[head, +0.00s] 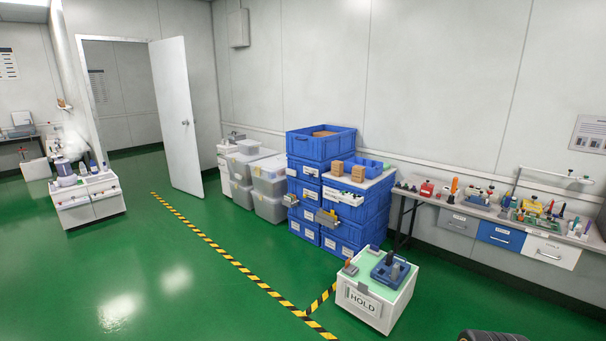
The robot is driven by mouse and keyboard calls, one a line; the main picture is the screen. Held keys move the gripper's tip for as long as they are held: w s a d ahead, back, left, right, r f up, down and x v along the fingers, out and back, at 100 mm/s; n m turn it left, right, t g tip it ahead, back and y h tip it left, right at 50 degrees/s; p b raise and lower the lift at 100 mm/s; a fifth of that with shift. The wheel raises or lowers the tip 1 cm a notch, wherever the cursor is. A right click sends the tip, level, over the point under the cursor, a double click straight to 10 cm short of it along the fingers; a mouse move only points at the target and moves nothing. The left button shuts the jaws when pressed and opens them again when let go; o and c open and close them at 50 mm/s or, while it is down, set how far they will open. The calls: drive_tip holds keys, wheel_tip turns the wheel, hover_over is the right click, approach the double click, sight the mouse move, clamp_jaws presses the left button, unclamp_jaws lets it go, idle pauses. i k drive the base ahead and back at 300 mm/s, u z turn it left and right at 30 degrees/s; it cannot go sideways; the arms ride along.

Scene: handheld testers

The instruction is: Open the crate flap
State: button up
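Blue crates (304,186) stand stacked in two columns against the back wall, right of the middle of the head view. The top crate (312,146) of the taller left column is open, with brown contents (324,134) showing. Small pale pieces stick out from the crate fronts: one at the left (290,200), one lower down (328,218) and a wider one (343,195) on the right column. I cannot tell which of these, if any, is the flap, or whether it is open.
A white box cart marked HOLD (363,304) stands in front of the crates. Clear bins (269,187) stand left of them, a tool bench (455,208) right. The green floor (170,270) at left is clear, crossed by striped tape (225,253). A door (176,115) stands open.

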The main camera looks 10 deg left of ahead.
sight(302, 145)
drive_tip(key=u, duration=0.6)
drive_tip(key=i, duration=0.8)
drive_tip(key=u, duration=0.4)
drive_tip(key=i, duration=0.9)
drive_tip(key=z, duration=0.6)
drive_tip(key=i, duration=0.6)
drive_tip(key=z, duration=0.4)
